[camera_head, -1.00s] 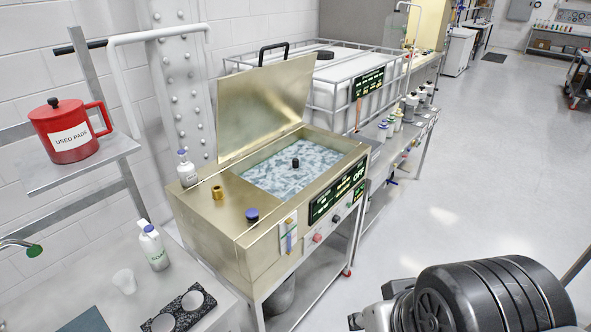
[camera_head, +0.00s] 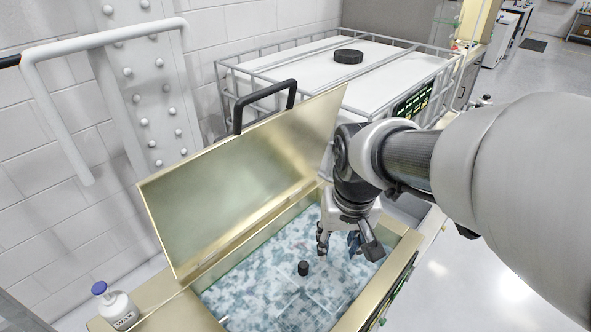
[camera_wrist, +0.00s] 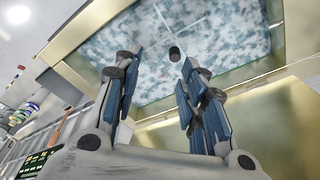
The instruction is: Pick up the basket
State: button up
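The basket lies in the liquid of an open brass-coloured tank (camera_head: 188,265). Only its black knob (camera_head: 303,268) and faint pale lines around it show through the mottled blue-white surface. The knob also shows in the wrist view (camera_wrist: 174,53), beyond the fingertips. My gripper (camera_head: 340,240) hangs over the tank, above and behind the knob. In the wrist view my gripper (camera_wrist: 157,62) has its two blue-padded fingers spread apart with nothing between them. It does not touch the knob.
The tank's hinged lid (camera_head: 235,185) stands raised at the back left, with a black handle (camera_head: 264,103). A white WAX bottle (camera_head: 117,308) stands on the tank's left top. A caged white container (camera_head: 330,75) is behind. Open floor lies to the right.

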jog(key=w+a+f, duration=0.2)
jog(key=w+f, duration=0.2)
jog(key=w, duration=0.1)
jog(key=g+p, duration=0.1)
jog(key=g, duration=0.1)
send_near(303, 280)
notch_tip(303, 280, down, 6)
jog(key=b, duration=0.2)
jog(key=shift+w+b, duration=0.1)
jog(key=shift+b, duration=0.25)
jog(key=shift+w+f+b, duration=0.2)
jog(key=shift+f+b, duration=0.25)
jog(key=shift+f, duration=0.95)
jog(key=shift+w+f+b, duration=0.2)
jog(key=shift+f+b, duration=0.25)
jog(key=shift+f, duration=1)
jog(key=shift+c, duration=0.2)
grip_shut()
jog(key=shift+r, duration=0.1)
